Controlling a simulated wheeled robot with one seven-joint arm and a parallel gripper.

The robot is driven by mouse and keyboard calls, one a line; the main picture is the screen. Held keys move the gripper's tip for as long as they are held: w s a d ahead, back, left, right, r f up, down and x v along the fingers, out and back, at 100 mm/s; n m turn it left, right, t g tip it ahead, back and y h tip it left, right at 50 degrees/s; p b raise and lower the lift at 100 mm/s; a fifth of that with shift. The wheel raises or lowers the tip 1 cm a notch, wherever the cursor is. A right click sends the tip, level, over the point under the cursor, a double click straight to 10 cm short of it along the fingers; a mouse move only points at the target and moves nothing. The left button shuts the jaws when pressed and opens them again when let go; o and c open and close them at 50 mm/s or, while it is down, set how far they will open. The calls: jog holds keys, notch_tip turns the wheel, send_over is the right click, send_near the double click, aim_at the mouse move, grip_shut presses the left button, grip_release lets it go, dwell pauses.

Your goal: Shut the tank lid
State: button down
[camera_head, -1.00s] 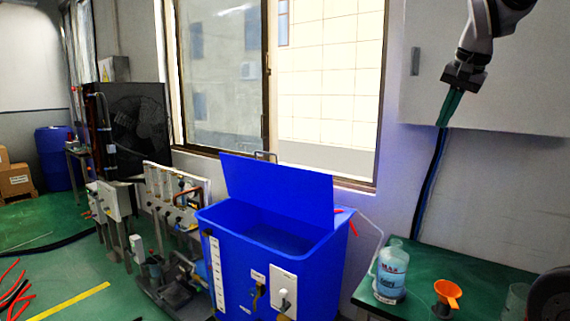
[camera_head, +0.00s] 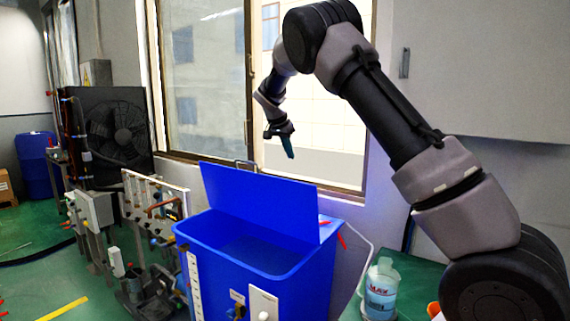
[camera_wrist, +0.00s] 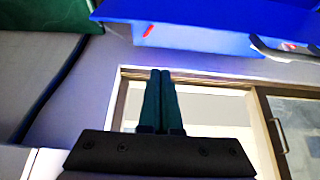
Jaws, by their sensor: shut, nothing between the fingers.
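The blue tank (camera_head: 262,280) stands at the centre of the head view, its top open. Its flat blue lid (camera_head: 258,200) is raised, tilted back on the window side. A small metal handle (camera_head: 246,164) shows behind the lid's top edge. My gripper (camera_head: 289,152) is in the air above and behind the lid's right part, in front of the window, apart from the lid. Its green fingers (camera_wrist: 158,100) are together and empty in the wrist view. The blue tank top or lid edge (camera_wrist: 220,18) crosses the top of that view.
A window (camera_head: 205,80) is close behind the tank. A green table (camera_head: 408,275) at the right holds a blue-labelled bottle (camera_head: 381,290). Panels with pipes (camera_head: 150,215) stand left of the tank. A red-tipped part (camera_head: 342,240) sits at the tank's right side.

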aim_at(290, 182)
jog(key=shift+w+d+f, duration=0.1)
jog(key=shift+f, duration=2.05)
jog(key=shift+w+d+f, duration=0.1)
jog(key=shift+f, duration=2)
